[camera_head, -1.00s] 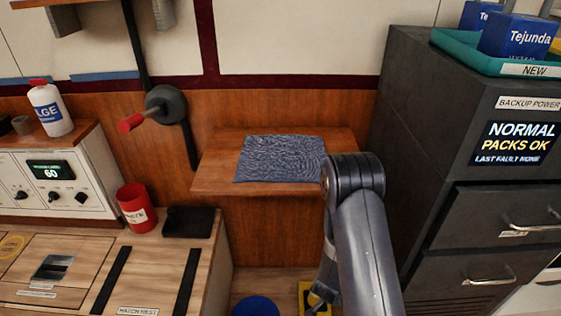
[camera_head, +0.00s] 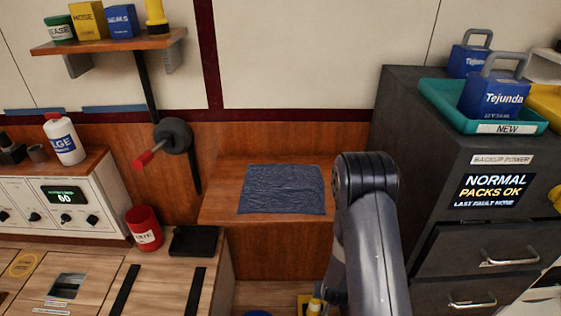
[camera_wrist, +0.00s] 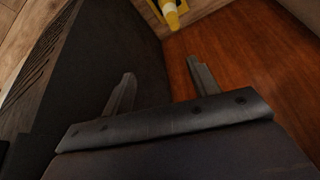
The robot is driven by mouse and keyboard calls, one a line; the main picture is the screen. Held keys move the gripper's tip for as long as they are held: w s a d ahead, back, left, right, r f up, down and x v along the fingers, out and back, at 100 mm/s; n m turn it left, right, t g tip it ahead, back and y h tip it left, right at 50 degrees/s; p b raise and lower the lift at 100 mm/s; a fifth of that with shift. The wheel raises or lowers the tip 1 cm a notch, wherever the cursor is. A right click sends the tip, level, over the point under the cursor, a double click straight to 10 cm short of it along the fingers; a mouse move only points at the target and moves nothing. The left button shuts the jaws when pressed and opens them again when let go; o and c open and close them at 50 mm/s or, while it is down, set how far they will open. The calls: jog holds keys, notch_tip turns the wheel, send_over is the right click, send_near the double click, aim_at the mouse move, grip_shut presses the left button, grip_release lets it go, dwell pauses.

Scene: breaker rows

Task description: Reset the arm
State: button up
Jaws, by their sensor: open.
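My arm (camera_head: 378,235) rises at the lower middle right of the head view, bent at its dark joint, with its lower part hanging down behind. My gripper (camera_wrist: 160,78) shows in the wrist view, its two fingers spread apart with nothing between them. It points down past a dark panel on the left and a reddish-brown wooden surface on the right.
A wooden shelf (camera_head: 216,207) bears a blue cloth (camera_head: 282,189). A dark cabinet (camera_head: 425,130) stands close right of my arm, with a teal tray (camera_head: 437,98) on top. A red cup (camera_head: 144,229) stands left. A yellow object (camera_wrist: 170,14) lies ahead.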

notch_tip(320, 180, up, 11)
jog(key=n+y+p, duration=0.1)
jog(key=n+p, duration=0.2)
jog(key=p, duration=0.6)
jog(key=shift+s+a+r, duration=0.15)
jog(key=shift+s+a, duration=0.05)
jog(key=shift+s, duration=0.1)
